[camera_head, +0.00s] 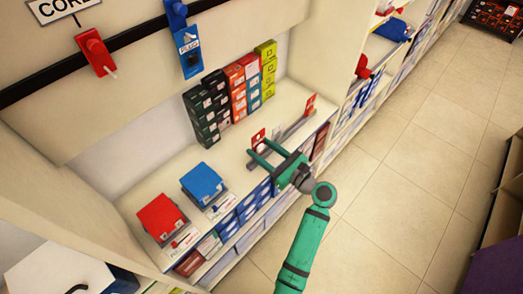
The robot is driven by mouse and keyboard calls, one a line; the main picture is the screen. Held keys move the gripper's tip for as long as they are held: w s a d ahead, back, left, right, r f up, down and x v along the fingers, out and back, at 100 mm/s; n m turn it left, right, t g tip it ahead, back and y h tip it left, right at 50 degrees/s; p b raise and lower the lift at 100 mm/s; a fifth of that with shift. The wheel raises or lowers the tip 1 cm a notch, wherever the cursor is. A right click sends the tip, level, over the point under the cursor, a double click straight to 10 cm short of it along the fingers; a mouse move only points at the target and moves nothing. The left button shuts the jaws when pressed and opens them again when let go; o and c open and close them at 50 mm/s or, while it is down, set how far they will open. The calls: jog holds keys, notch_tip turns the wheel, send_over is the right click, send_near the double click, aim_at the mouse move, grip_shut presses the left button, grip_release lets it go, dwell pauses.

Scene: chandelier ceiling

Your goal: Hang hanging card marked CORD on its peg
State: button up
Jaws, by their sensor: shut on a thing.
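A red hanging card (258,136) with a pale patch is between the fingertips of my gripper (257,149), which is shut on it. Its lettering is too small to read, and the fingers hide part of it. The card is low over the shelf. At the upper left, a white sign reading CORD (62,9) is above a red peg plate (96,53) on a black rail. A light peg sticks out from that plate, and no card hangs on it. My gripper is to the right of and below this peg, well apart from it.
A blue card marked PLUG (188,52) hangs beside the red peg. Stacked boxes (236,88) stand at the shelf's back. A red box (161,217) and a blue box (202,183) stand at the front. A grey bar (297,127) and another red card (310,105) are near my gripper.

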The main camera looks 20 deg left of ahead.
jog(key=r+v, duration=0.1)
jog(key=v, duration=0.9)
jog(key=shift+r, duration=0.3)
dwell(0.9)
